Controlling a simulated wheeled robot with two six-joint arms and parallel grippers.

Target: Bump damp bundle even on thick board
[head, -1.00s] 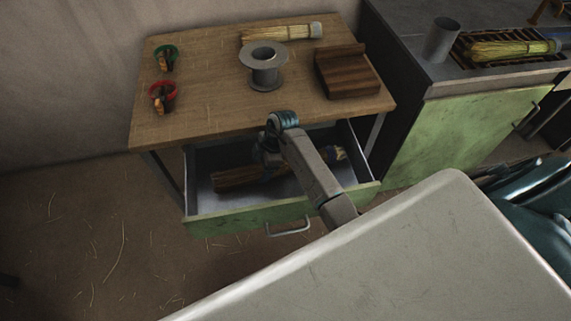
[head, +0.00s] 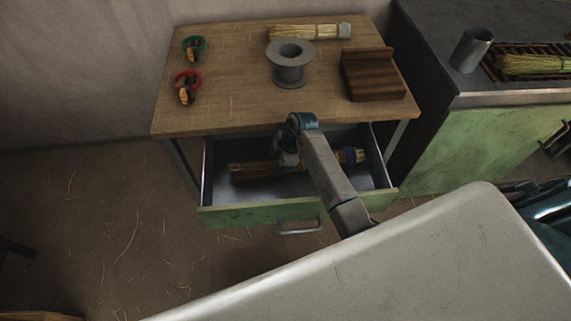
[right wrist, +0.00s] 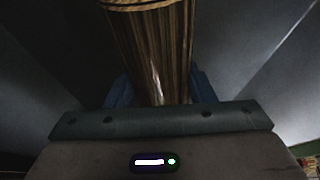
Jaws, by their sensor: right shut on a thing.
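A straw bundle (head: 249,172) with a blue band toward its right end lies low in the open drawer (head: 216,188) under the wooden table. My right gripper (head: 288,160) reaches down into the drawer and is shut on this bundle, partly covering its middle. In the right wrist view the bundle (right wrist: 155,45) runs up from between the blue fingers (right wrist: 157,92). The thick dark wooden board (head: 372,82), with a raised back edge, sits at the right of the table top. My left gripper is not in view.
The table (head: 225,100) also holds a grey spool (head: 290,72), a green-ringed tool (head: 193,47), a red-ringed tool (head: 187,86) and a pale bundle (head: 305,32). A metal cup (head: 471,50) and another bundle (head: 530,65) are on the right counter. The table's front left is clear.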

